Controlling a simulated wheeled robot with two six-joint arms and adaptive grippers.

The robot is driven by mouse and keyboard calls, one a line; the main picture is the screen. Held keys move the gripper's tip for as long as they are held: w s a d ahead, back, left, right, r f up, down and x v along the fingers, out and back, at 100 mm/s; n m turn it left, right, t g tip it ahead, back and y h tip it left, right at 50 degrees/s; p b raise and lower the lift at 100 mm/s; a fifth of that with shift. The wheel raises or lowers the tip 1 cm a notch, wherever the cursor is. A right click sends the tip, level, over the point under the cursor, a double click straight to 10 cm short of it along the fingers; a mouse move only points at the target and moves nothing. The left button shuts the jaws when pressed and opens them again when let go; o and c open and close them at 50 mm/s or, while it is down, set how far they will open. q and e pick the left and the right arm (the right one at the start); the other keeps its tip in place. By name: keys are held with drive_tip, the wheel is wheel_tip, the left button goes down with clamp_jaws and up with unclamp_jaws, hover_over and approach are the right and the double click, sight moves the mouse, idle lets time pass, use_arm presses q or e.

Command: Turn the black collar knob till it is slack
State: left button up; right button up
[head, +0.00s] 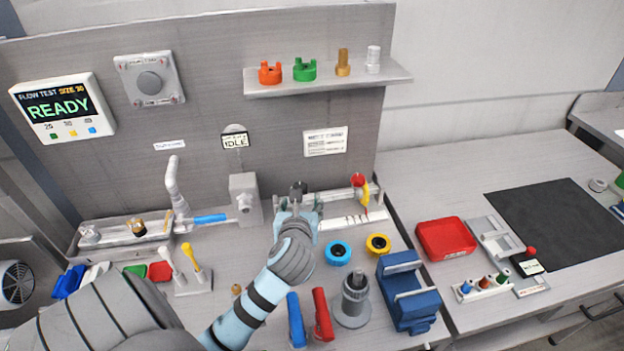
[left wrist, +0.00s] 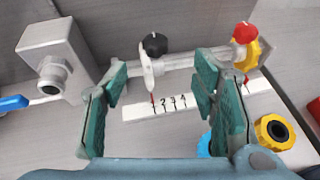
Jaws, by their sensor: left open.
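The black collar knob (left wrist: 155,45) sits on top of a pale collar (left wrist: 150,68) on a horizontal metal rail in the left wrist view. A red pointer under the collar is near the low end of a white scale (left wrist: 180,105) marked with numbers. In the head view the knob (head: 298,187) shows just beyond my left gripper (head: 297,212). My left gripper, which also shows in the left wrist view (left wrist: 160,76), is open and empty. Its fingers appear to either side of the collar, with no clear contact. My right gripper is not in view.
A second collar with a red knob (left wrist: 244,33) and yellow part is right on the rail. A grey block with a fitting (left wrist: 55,65) stands left. Blue (head: 339,252) and yellow (head: 378,244) rings and a blue holder (head: 408,290) lie nearer me.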

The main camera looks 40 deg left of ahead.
sight(300, 187)
use_arm(q)
drive_tip(key=b+x, duration=0.1)
drive_tip(key=x, duration=1.1)
drive_tip(key=shift+s+a+b, duration=0.1)
drive_tip(key=shift+b, duration=0.2)
drive_tip(key=shift+s, duration=0.1)
drive_tip(key=shift+s+r, duration=0.3)
drive_tip(key=shift+s, duration=0.1)
drive_tip(key=c, duration=0.7)
drive_tip(key=shift+w, duration=0.1)
drive_tip(key=c, duration=0.5)
drive_tip(key=shift+o, duration=0.2)
drive_tip(key=shift+r+m+t+h+p, duration=0.2)
drive_tip(key=shift+m+t+h+p, duration=0.25)
drive_tip(key=shift+p, duration=0.55)
drive_tip(key=shift+m+h+p, duration=0.25)
drive_tip(key=shift+p, duration=0.1)
drive_tip(key=shift+a+f, duration=0.1)
drive_tip(key=shift+f, duration=0.15)
drive_tip(key=shift+t, duration=0.25)
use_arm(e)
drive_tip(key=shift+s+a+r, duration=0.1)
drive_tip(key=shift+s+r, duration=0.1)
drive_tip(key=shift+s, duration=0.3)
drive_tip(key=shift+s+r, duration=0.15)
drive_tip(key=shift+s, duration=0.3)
